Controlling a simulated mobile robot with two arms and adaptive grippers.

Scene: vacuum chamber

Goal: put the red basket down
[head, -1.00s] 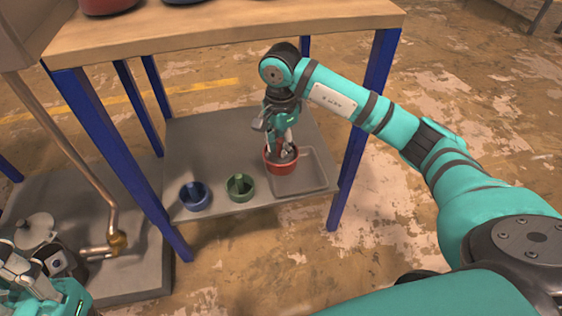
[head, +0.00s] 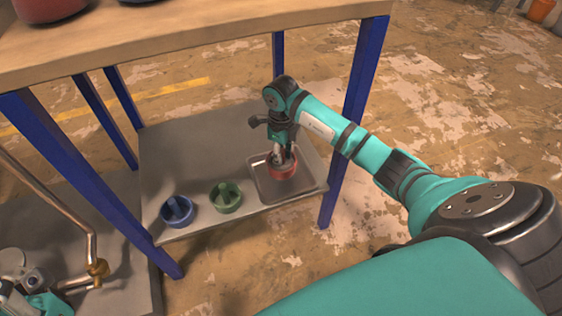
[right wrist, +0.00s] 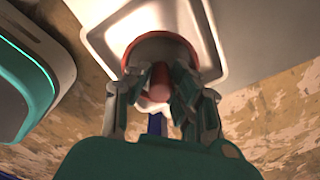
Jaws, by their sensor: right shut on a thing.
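The red basket (head: 281,169) is a small round tub over the grey tray (head: 303,186) on the lower shelf. I cannot tell whether it touches the tray floor. My right gripper (head: 283,156) reaches down into it and is shut on its raised middle part. In the right wrist view, the basket's red rim (right wrist: 160,38) lies inside the pale tray outline (right wrist: 97,38), and my fingers (right wrist: 160,88) close around the red middle piece. My left gripper (head: 20,298) is partly in view at the bottom left; its fingers are unclear.
A blue basket (head: 177,211) and a green basket (head: 225,197) stand on the shelf (head: 190,150) left of the tray. Blue table legs (head: 352,120) and the wooden top (head: 200,45) frame the space. A copper pipe (head: 60,195) is at the left.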

